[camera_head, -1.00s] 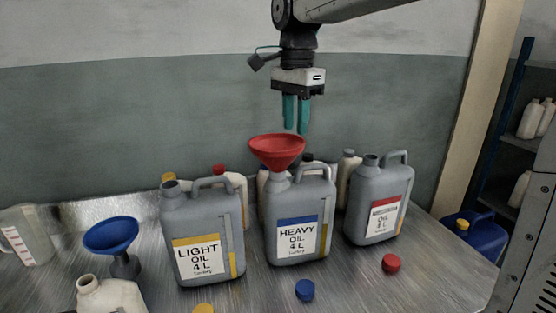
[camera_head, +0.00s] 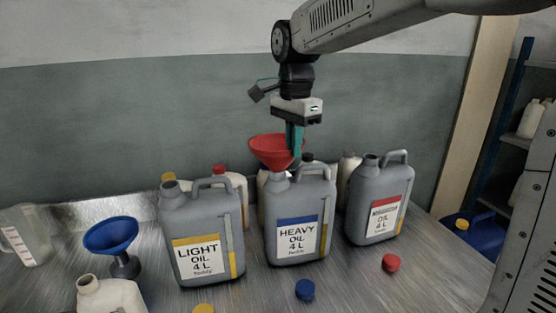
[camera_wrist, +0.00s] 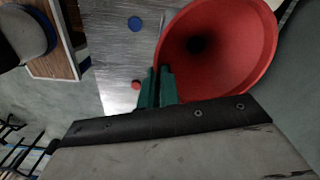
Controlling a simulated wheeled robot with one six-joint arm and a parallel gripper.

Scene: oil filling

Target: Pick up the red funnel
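The red funnel (camera_head: 270,150) stands upright in the mouth of the grey HEAVY OIL canister (camera_head: 284,221), its wide cone above the canister. My gripper (camera_head: 295,150) reaches down from above at the right side of the cone, its teal fingers at the rim. In the wrist view the funnel (camera_wrist: 235,60) fills the upper right, and the fingers (camera_wrist: 157,85) are close together at its rim, one on each side of the wall. They look shut on the rim. The funnel's spout is hidden in the canister.
The LIGHT OIL canister (camera_head: 201,220) stands to the left and another grey canister (camera_head: 377,190) to the right. A blue funnel (camera_head: 110,234) is at the left. Blue (camera_head: 305,290) and red (camera_head: 391,263) caps lie in front. Bottles stand behind; above is clear.

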